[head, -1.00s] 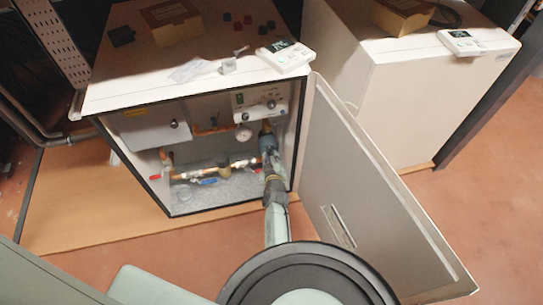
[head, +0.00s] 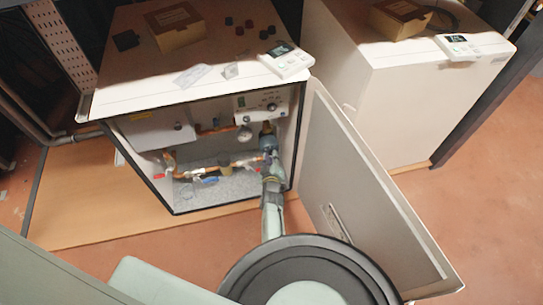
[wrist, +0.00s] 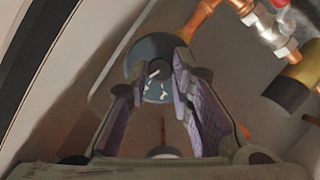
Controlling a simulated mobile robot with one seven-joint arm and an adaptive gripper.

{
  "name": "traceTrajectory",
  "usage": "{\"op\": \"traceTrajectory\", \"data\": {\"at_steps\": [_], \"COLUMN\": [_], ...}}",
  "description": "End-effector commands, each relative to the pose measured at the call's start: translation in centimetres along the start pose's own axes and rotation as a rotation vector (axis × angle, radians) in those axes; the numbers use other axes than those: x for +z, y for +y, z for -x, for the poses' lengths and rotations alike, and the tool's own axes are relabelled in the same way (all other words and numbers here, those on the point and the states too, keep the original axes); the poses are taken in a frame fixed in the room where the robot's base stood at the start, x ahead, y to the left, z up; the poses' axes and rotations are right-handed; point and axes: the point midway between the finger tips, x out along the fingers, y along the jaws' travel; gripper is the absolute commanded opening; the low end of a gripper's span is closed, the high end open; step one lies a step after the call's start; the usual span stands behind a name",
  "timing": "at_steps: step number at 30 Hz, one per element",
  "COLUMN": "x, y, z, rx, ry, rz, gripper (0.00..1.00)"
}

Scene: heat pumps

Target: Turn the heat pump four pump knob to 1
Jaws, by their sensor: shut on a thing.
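The open heat pump cabinet (head: 130,85) stands at centre left in the head view. Its grey-blue pump (head: 267,142) is at the right inside, beside copper pipes. My gripper (head: 270,160) reaches in from the front and meets the pump, hiding its front. In the wrist view, the two purple-padded fingers of my gripper (wrist: 160,72) lie on either side of the pump's round knob (wrist: 157,90), shut on it. The knob face is dark grey-blue with white marks. The marks are too small to read, so I cannot tell its setting.
The open cabinet door (head: 370,190) stands close to the right of my arm. Copper pipes with red-handled valves (wrist: 279,4) lie near the right finger. A control panel (head: 262,103) sits above the pump. A cardboard box (head: 178,30) and a white controller (head: 286,60) rest on top.

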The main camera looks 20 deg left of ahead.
Motion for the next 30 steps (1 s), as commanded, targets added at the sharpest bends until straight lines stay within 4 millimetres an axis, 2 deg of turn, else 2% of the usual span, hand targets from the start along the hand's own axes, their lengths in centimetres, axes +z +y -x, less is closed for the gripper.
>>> {"op": "traceTrajectory", "data": {"at_steps": [8, 30], "x": [-0.3, 0.6], "y": [-0.2, -1.0], "z": [0.1, -0.3], "rx": [0.046, 0.315], "ry": [-0.001, 0.001], "rz": [0.122, 0.761], "gripper": [0.00, 0.00]}}
